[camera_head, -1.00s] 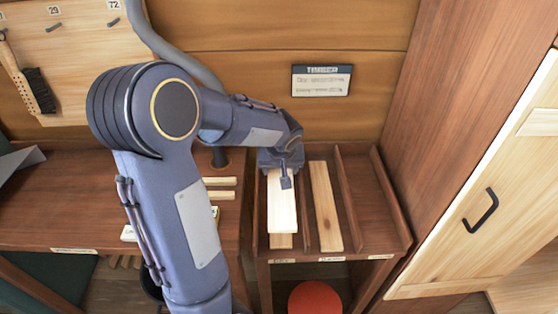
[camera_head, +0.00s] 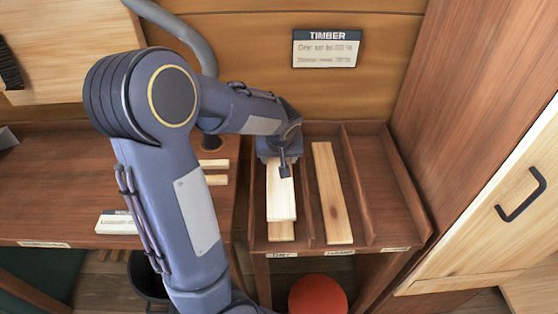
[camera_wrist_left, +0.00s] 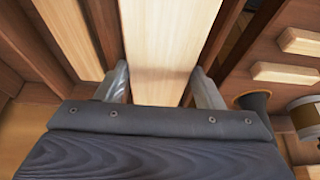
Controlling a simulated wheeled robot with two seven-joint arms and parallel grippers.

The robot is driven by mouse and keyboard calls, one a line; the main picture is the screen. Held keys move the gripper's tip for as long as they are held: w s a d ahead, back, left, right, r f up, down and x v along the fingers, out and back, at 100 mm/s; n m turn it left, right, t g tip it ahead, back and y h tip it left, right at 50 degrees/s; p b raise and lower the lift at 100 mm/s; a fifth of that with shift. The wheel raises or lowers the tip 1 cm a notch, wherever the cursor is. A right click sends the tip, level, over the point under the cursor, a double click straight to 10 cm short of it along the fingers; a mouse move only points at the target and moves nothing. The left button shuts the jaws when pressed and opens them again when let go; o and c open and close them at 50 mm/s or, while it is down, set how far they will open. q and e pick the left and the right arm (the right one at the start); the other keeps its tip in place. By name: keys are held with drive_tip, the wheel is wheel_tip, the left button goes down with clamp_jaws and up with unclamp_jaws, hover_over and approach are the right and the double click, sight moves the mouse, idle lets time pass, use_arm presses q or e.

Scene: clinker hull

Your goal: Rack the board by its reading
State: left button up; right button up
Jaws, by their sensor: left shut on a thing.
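My left gripper (camera_head: 282,170) is shut on a pale board (camera_head: 282,199), gripping it near its back end. The board points toward the front of the rack (camera_head: 392,241), over its left bay, labelled DRY. Another board (camera_head: 281,232) lies in that bay under the held one. I cannot tell whether the two touch. In the left wrist view the held board (camera_wrist_left: 168,45) runs between both fingers. A third board (camera_head: 331,192) lies in the middle bay. The right bay (camera_head: 380,190) is empty. A TIMBER sign (camera_head: 326,49) hangs behind, its small text unclear. My right gripper is out of view.
Two small wooden strips (camera_head: 215,180) lie on the bench (camera_head: 60,190) left of the rack. A white labelled object (camera_head: 117,223) sits at the bench's front edge. A red round object (camera_head: 318,295) is below the rack. A cabinet door with a black handle (camera_head: 521,195) stands at right.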

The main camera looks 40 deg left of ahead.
use_arm(q)
wheel_tip(320, 180, down, 7)
drive_tip(key=b, duration=0.5)
drive_tip(key=shift+r, duration=0.15)
drive_tip(key=shift+f+b, duration=0.35)
drive_tip(key=shift+b, duration=0.3)
drive_tip(key=shift+f+b, duration=0.4)
drive_tip(key=shift+b, duration=0.05)
drive_tip(key=o, duration=1.2)
